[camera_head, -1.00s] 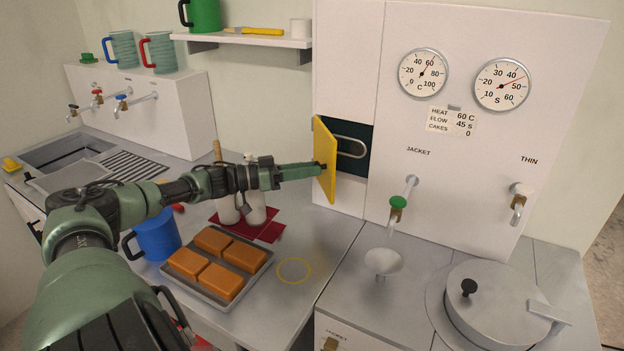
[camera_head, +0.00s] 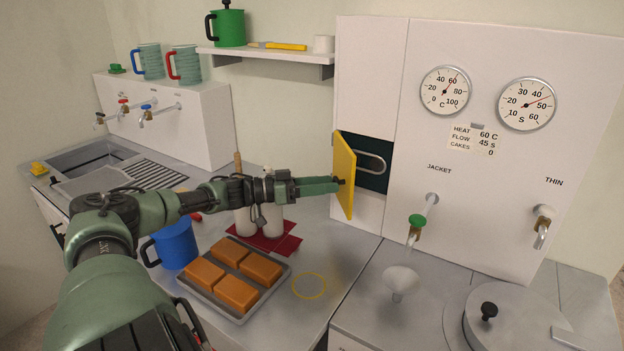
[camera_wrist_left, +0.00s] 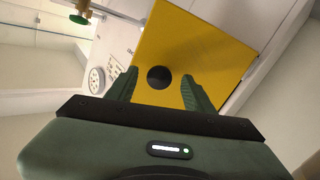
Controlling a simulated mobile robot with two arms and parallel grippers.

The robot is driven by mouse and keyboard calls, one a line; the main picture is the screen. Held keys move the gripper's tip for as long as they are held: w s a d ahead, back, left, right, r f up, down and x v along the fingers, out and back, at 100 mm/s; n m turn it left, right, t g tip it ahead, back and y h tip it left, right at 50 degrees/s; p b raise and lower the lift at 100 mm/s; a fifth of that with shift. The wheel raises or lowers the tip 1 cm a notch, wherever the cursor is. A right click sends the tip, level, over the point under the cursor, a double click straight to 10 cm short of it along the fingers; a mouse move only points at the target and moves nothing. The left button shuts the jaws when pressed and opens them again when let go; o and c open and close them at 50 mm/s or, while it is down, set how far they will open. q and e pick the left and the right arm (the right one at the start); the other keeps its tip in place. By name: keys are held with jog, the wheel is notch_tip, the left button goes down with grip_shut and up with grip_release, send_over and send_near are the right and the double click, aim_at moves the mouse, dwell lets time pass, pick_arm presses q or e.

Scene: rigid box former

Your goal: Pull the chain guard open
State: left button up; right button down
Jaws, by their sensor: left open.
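The yellow chain guard (camera_head: 345,176) stands swung out from the white cabinet front. Behind it show a dark recess and a pale oval loop (camera_head: 370,162). My left gripper (camera_head: 341,183) is level with the guard's outer face, by its small dark knob. In the left wrist view the round black knob (camera_wrist_left: 159,77) on the yellow guard (camera_wrist_left: 200,45) lies between the spread fingers of the left gripper (camera_wrist_left: 160,80), with gaps on both sides. The left gripper is open and holds nothing. My right gripper is not in view.
Below my left arm are a tray (camera_head: 284,281) of orange blocks, a blue mug (camera_head: 175,243) and white bottles (camera_head: 270,217) on a red mat. Right of the guard are a green-topped tap (camera_head: 418,222), a funnel (camera_head: 401,280) and a round lidded pot (camera_head: 510,325).

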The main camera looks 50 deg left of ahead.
pick_arm(q)
jog(key=p+v, duration=0.3)
jog(key=v, duration=0.4)
jog(key=shift+s+a+r, duration=0.1)
